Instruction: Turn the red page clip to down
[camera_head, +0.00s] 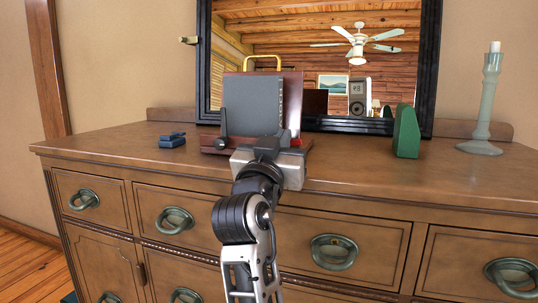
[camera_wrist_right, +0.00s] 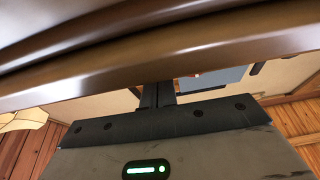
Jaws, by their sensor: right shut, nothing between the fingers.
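A dark red-brown book stand (camera_head: 293,95) holds a dark grey book (camera_head: 251,105) on the dresser. The red page clip (camera_head: 295,143) shows as a small red piece at the stand's lower right, just above my right gripper's body; its direction is hard to tell. A black page clip (camera_head: 222,125) stands upright at the lower left. My right gripper (camera_head: 266,146) is in front of the stand's lower middle, left of the red clip, and hides part of the ledge. In the right wrist view its fingers (camera_wrist_right: 158,95) are together and empty. My left gripper is not in view.
A small blue object (camera_head: 172,139) lies left of the stand. A green wedge-shaped block (camera_head: 406,132) and a pale green candlestick (camera_head: 487,105) stand to the right. A black-framed mirror (camera_head: 430,70) is behind. The dresser top (camera_head: 350,165) is clear right of the stand.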

